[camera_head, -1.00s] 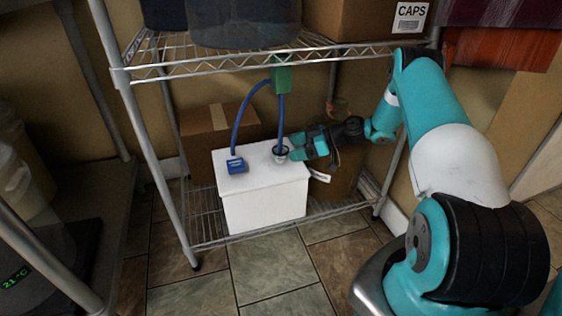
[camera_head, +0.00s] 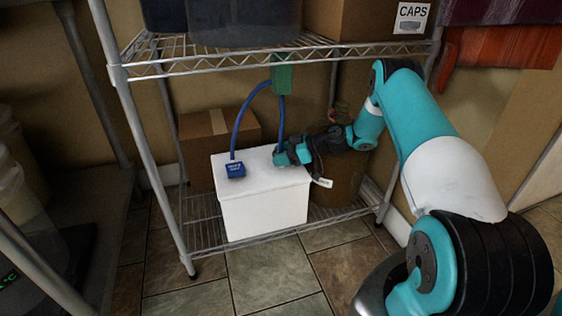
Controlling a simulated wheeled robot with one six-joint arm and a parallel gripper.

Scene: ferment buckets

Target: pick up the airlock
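The white lidded box (camera_head: 262,207) stands on the lower wire shelf. My gripper (camera_head: 281,158) is low over the right back part of its lid, reaching in from the right. The airlock is hidden behind the teal fingers. A second ago a small clear, dark-rimmed piece, which looks like the airlock, showed on the lid at this spot. I cannot tell whether the fingers are closed on it. A blue tube (camera_head: 249,103) arches beside my gripper, running from a green block (camera_head: 282,76) to a blue box (camera_head: 235,170) on the lid.
The upper wire shelf (camera_head: 235,64) hangs above my gripper, carrying dark tubs and a carton marked CAPS (camera_head: 360,18). A cardboard box (camera_head: 228,125) stands behind the white box. A brownish container (camera_head: 341,180) is close beneath my wrist. Shelf posts (camera_head: 150,150) limit the sides.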

